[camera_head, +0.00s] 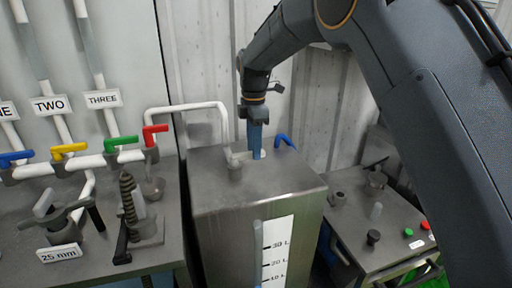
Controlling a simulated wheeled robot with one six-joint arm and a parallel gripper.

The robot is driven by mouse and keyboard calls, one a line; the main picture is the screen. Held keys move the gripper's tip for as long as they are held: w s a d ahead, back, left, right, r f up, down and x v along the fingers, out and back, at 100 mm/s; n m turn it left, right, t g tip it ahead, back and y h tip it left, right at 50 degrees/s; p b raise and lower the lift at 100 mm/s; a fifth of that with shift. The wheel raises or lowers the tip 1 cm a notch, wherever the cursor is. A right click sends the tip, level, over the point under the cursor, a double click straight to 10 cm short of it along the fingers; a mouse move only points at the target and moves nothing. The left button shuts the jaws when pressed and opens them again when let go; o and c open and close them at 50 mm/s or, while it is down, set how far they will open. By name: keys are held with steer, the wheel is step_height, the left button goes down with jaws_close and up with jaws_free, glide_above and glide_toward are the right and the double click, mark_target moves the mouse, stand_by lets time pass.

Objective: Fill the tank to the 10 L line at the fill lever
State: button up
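The steel tank (222,205) stands in the middle, with a white scale plate (282,232) marked 30 L, 20 L and 10 L on its front. A sight tube (258,240) runs beside the plate; its lower end is cut off, and I cannot read a clear liquid level. A white pipe (190,107) ends at a fitting (235,160) on the tank top. My gripper (255,150) points down over the tank top beside this fitting. A blue upright part shows below its wrist; I cannot tell finger from lever. A blue curved handle (286,140) is just right of it.
At left, a bench carries blue, yellow, green (121,142) and red (154,131) valve levers, a clamp-like tool and a "25 mm" label (59,253). At right, a low bench (345,222) has knobs and green and red buttons. A corrugated wall is close behind the tank.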

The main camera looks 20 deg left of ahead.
steer(key=shift+d, duration=0.15)
steer(key=shift+r+b, duration=1)
steer(key=shift+r, duration=2.85)
steer(key=s+d+f+m, duration=0.15)
steer(key=d+m, duration=0.25)
steer(key=d, duration=0.4)
steer(key=s+d+f+m, duration=0.1)
steer(key=d+f+m, duration=0.25)
steer(key=d, duration=0.35)
steer(key=s+d+f+m, duration=0.2)
steer(key=d+m, duration=0.2)
steer(key=d, duration=0.4)
steer(key=s+d+f+m, duration=0.5)
steer(key=s+d+m, duration=0.2)
steer(key=s+d, duration=0.2)
steer(key=s+d+f+m, duration=0.4)
steer(key=s+d+m, duration=0.2)
steer(key=s+d, duration=0.3)
steer(key=s, duration=0.2)
steer(key=shift+s+f+m+t, duration=0.35)
steer(key=shift+t, duration=0.05)
